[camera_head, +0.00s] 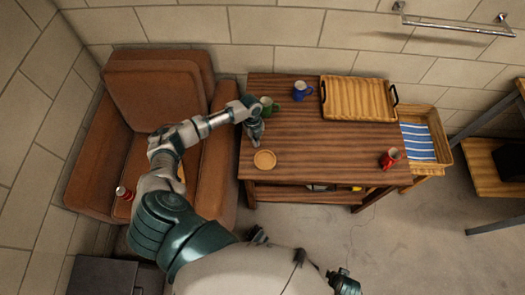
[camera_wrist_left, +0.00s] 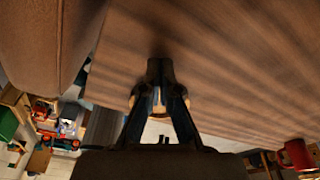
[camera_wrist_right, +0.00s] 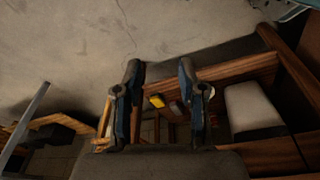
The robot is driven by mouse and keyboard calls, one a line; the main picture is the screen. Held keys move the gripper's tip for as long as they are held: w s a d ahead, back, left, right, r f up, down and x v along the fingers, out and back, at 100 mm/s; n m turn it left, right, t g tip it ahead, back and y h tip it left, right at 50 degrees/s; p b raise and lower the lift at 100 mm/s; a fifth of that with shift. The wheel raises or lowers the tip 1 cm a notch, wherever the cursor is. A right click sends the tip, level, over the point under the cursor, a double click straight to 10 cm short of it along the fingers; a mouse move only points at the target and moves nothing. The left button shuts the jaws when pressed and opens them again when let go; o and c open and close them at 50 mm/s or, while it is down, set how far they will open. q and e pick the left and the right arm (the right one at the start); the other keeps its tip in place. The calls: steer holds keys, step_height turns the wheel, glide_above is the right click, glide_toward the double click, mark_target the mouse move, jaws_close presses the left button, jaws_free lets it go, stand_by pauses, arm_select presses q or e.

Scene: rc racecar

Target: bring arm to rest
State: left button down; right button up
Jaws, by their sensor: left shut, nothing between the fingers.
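My left arm reaches out over the left part of the wooden table (camera_head: 325,150). Its gripper (camera_head: 256,138) points down above the table's left side, between the green mug (camera_head: 268,106) and the round wooden coaster (camera_head: 265,160). In the left wrist view the left gripper's fingertips (camera_wrist_left: 160,70) meet, with nothing between them and brown wood grain close ahead. In the right wrist view my right gripper's fingers (camera_wrist_right: 160,70) stand apart with nothing held. The head view does not clearly show the right gripper; a dark part of me is at the bottom edge.
A blue mug (camera_head: 301,90) and a wicker tray (camera_head: 359,98) are at the table's back. A red mug (camera_head: 390,158) stands near the right edge. A brown armchair (camera_head: 155,95) is left of the table, a basket (camera_head: 441,140) right. The table's middle is clear.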

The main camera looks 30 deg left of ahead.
arm_select(q)
steer(key=a, duration=0.1)
steer(key=w+a, duration=0.1)
steer(key=shift+w+a+f, duration=0.1)
steer(key=shift+w+a, duration=0.45)
steer(key=shift+w+a+r+b, duration=0.1)
steer(key=shift+w+r+b, duration=0.05)
steer(key=shift+r+b, duration=0.15)
arm_select(e)
steer(key=shift+w+d+r, duration=0.1)
steer(key=shift+d+r, duration=0.1)
steer(key=shift+r, duration=0.35)
steer(key=shift+d+r, duration=0.15)
steer(key=shift+r, duration=0.35)
